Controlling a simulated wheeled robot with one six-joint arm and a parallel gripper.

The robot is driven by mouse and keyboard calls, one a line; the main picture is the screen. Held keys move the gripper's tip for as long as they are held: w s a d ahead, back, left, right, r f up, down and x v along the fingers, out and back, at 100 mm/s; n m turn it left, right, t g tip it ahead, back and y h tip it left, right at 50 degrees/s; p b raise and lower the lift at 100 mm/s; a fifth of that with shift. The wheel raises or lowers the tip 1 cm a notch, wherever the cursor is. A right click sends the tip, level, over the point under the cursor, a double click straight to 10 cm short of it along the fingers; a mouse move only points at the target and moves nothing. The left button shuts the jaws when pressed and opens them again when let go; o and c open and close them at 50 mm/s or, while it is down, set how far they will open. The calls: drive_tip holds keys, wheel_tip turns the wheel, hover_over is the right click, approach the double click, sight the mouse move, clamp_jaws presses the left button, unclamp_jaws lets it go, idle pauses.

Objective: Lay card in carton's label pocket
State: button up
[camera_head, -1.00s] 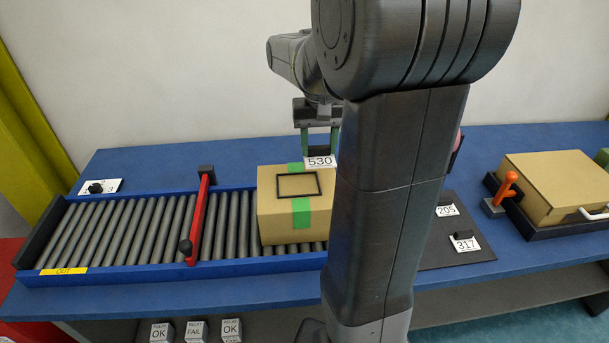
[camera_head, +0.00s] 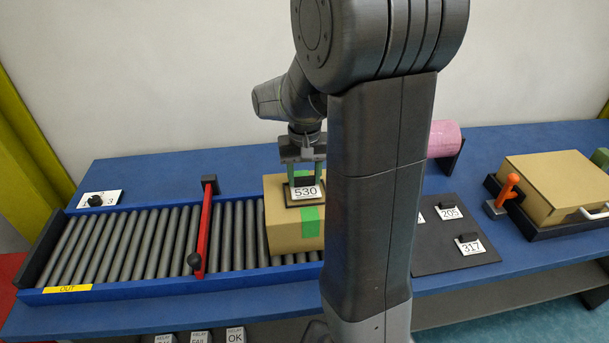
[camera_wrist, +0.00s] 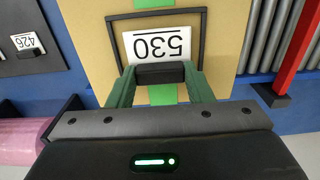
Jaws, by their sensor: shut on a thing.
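The carton (camera_head: 283,235) is a brown box with green tape, standing on the roller conveyor. Its label pocket (camera_head: 290,203) is a black rectangular frame on the top face; it also shows in the wrist view (camera_wrist: 203,38). My gripper (camera_head: 305,181) is shut on the black grip block of the white card marked 530 (camera_head: 306,193). In the wrist view the card (camera_wrist: 158,45) appears within the frame's outline, and the green fingers (camera_wrist: 160,85) flank the block. I cannot tell whether the card touches the carton's top.
A red gate bar (camera_head: 205,228) crosses the rollers left of the carton. Cards 205 (camera_head: 451,213) and 317 (camera_head: 471,248) lie on a dark mat (camera_head: 430,262) at right.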

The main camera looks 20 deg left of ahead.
sight(305, 178)
drive_tip(key=shift+f, duration=0.3)
drive_tip(key=shift+f, duration=0.2)
drive_tip(key=o, duration=0.9)
drive_tip(key=shift+o, duration=0.2)
drive_tip(key=shift+r, duration=0.1)
wheel_tip(305, 178, up, 12)
drive_tip(key=shift+r, duration=0.1)
